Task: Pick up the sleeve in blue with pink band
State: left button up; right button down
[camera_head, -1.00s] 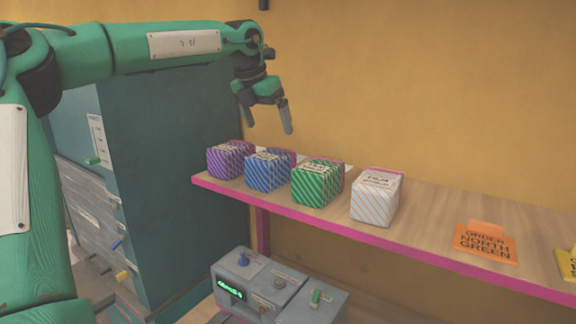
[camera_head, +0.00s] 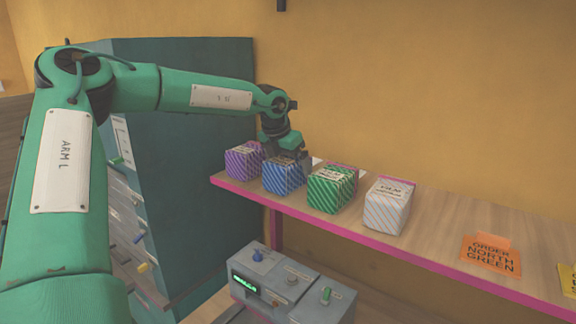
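The blue striped sleeve (camera_head: 280,180) stands on the shelf, second from the left in a row of striped sleeves. A pink band on it is too small to make out. My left gripper (camera_head: 287,155) points down right at the top of the blue sleeve, overlapping its upper back part. The fingers are mostly hidden against the sleeve, so I cannot tell whether they are open or closed on it. The sleeve still appears to sit on the shelf. My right gripper is not in view.
A purple sleeve (camera_head: 242,163) stands close on the left, a green one (camera_head: 328,193) close on the right, then a white one (camera_head: 386,206). An orange order sign (camera_head: 491,256) lies farther right on the pink-edged shelf (camera_head: 450,262). A grey control box (camera_head: 262,277) is below.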

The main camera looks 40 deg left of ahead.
pick_arm(q)
jog(key=shift+w+f, duration=0.3)
jog(key=shift+f, duration=0.25)
jog(key=shift+s, duration=0.1)
jog(key=shift+f+b, duration=0.3)
jog(key=shift+b, duration=0.2)
jog(key=shift+c, duration=0.2)
dwell(0.3)
jog(key=shift+r, duration=0.1)
jog(key=c, duration=1.2)
